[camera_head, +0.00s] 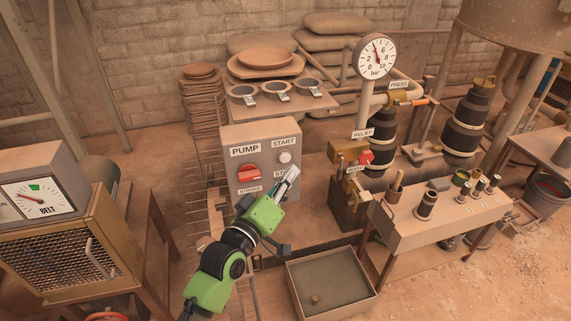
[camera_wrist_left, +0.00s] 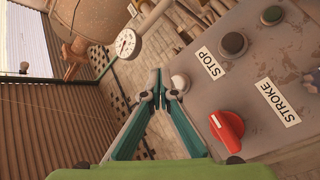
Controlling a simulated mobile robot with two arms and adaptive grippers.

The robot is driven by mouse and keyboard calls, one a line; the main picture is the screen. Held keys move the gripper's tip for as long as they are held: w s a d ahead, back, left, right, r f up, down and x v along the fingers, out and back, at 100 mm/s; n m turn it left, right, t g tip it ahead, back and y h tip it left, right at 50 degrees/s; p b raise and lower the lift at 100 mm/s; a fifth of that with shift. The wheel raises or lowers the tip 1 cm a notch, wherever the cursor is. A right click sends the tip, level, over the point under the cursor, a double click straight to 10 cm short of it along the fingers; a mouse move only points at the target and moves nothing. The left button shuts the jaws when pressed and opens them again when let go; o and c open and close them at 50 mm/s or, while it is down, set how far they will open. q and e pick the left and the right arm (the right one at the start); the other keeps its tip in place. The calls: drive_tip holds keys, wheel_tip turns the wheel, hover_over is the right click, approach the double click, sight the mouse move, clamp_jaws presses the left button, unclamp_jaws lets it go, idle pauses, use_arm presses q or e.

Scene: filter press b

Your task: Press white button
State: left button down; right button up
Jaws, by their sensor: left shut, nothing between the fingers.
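The white button (camera_head: 284,158) sits under the START label on the upper right of the grey pump panel (camera_head: 262,138). In the left wrist view, the white button (camera_wrist_left: 180,82) shows just right of my fingertips. My left gripper (camera_head: 293,171) is shut and empty, in front of the panel's right side. Its tips are just below and right of the white button in the head view. I cannot tell whether they touch the panel. The gripper partly covers the STOP label and hides the lower buttons in the head view. My right gripper is not in view.
A red knob (camera_head: 248,173) is left on the panel. A pressure gauge (camera_head: 375,57) and relief valve stand right. An open tray (camera_head: 332,290) lies below; a bench (camera_head: 440,225) stands right.

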use_arm(q)
drive_tip(key=shift+w+a, duration=0.3)
drive_tip(key=shift+w, duration=0.55)
drive_tip(key=shift+w, duration=0.1)
idle(0.8)
drive_tip(key=shift+w+a, duration=0.1)
drive_tip(key=shift+w, duration=0.2)
drive_tip(key=shift+w+a+r, duration=0.1)
drive_tip(key=shift+w+a, duration=0.1)
drive_tip(key=shift+w, duration=0.3)
idle(0.8)
drive_tip(key=shift+s, duration=0.1)
drive_tip(key=shift+s+d+p, duration=0.3)
drive_tip(key=shift+s+p, duration=0.15)
drive_tip(key=shift+s, duration=0.35)
